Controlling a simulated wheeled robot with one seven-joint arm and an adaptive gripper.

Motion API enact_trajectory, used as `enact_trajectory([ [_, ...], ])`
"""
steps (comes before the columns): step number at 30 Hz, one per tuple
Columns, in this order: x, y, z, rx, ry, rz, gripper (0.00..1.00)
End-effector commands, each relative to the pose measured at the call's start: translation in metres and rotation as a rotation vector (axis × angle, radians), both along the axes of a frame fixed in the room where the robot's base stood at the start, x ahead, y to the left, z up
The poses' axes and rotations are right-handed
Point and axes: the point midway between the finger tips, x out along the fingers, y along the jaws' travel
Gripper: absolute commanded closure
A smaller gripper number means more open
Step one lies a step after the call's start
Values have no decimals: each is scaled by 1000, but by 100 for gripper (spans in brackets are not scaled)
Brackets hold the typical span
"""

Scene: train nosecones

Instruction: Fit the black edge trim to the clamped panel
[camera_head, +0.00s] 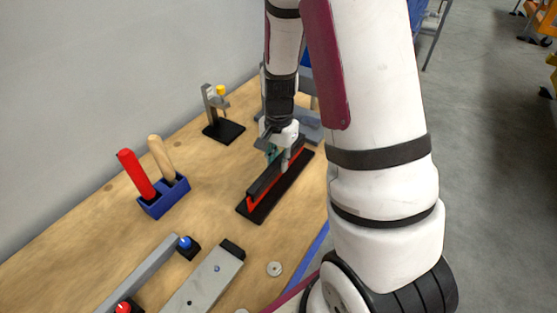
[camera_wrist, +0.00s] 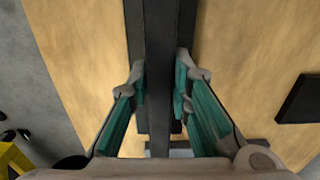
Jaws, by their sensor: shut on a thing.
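The black edge trim (camera_head: 264,181) is a long dark bar standing along a red-sided holder with a black base (camera_head: 256,214) on the bench. My gripper (camera_head: 279,158) reaches down over its far half, with one finger on each side. In the wrist view, the teal-padded fingers of my gripper (camera_wrist: 162,85) are shut on the trim (camera_wrist: 159,45), which runs away between them. Whether the trim is clear of the holder cannot be told. I cannot clearly identify the clamped panel; a grey and blue fixture (camera_head: 311,128) behind the gripper is partly hidden by my arm.
A blue block with red and wooden handles (camera_head: 166,197) stands left. A small black-based stand (camera_head: 224,131) is behind it. A grey bar (camera_head: 148,271) with blue and red knobs and a grey plate (camera_head: 212,278) lie in front. Bare wood lies left of the holder.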

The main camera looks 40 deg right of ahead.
Motion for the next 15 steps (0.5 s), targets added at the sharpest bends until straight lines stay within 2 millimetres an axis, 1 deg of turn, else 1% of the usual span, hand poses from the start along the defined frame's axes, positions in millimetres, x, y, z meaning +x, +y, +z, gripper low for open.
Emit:
enact_trajectory([
  [1, 0, 0, 0, 0, 0, 0, 100],
  [2, 0, 0, 0, 0, 0, 0, 77],
  [3, 0, 0, 0, 0, 0, 0, 68],
  [4, 0, 0, 0, 0, 0, 0, 61],
  [5, 0, 0, 0, 0, 0, 0, 58],
  [15, 0, 0, 3, -1, -1, 0, 58],
])
